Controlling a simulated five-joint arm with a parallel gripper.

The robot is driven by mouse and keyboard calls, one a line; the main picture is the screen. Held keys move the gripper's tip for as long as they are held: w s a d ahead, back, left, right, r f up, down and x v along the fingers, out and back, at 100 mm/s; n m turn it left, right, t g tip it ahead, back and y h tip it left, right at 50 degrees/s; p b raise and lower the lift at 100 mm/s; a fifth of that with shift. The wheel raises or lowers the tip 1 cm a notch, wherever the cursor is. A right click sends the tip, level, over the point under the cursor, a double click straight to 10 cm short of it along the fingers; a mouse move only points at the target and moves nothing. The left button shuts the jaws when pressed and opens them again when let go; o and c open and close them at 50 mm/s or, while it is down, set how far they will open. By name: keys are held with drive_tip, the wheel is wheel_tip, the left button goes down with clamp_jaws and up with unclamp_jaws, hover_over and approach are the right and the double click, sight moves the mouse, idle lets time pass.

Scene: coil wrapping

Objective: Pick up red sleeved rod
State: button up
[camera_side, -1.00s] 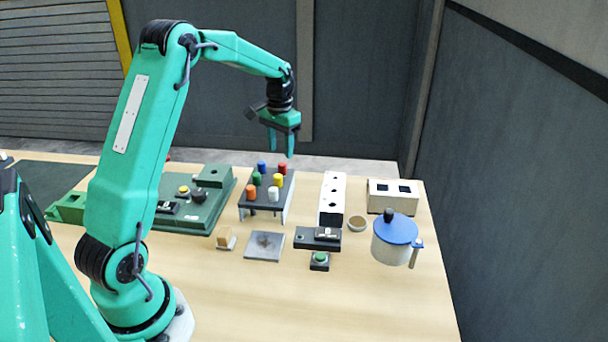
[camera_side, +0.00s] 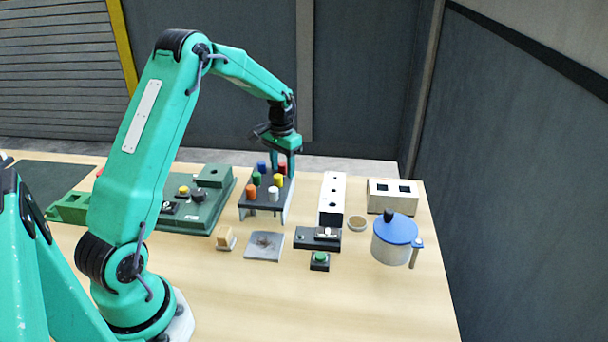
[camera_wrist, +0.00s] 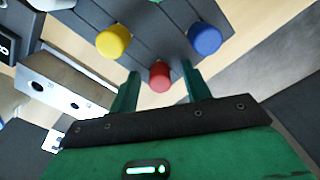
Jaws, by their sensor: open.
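The red sleeved rod (camera_wrist: 160,76) stands in the dark rack (camera_wrist: 174,28) and shows between the two fingers of my gripper (camera_wrist: 162,88) in the wrist view. In the side view my gripper (camera_side: 281,168) is low over the rack's far right corner, its fingers around or beside the red rod (camera_side: 283,168), which they partly hide. My gripper is open. I cannot tell whether a finger touches the rod.
The blue rod (camera_wrist: 204,38) and yellow rod (camera_wrist: 113,41) stand close by in the same rack. Green (camera_side: 256,179), orange (camera_side: 251,191) and white (camera_side: 272,195) rods stand nearer the front. A white block with holes (camera_side: 332,192) is right of the rack.

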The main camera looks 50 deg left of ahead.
idle(0.4)
clamp_jaws()
drive_tip(key=shift+r, duration=5.05)
drive_tip(key=w+d+r, duration=0.2)
drive_tip(key=w+d, duration=0.8)
drive_tip(key=shift+w+d+r, duration=0.3)
drive_tip(key=shift+d+r, duration=0.05)
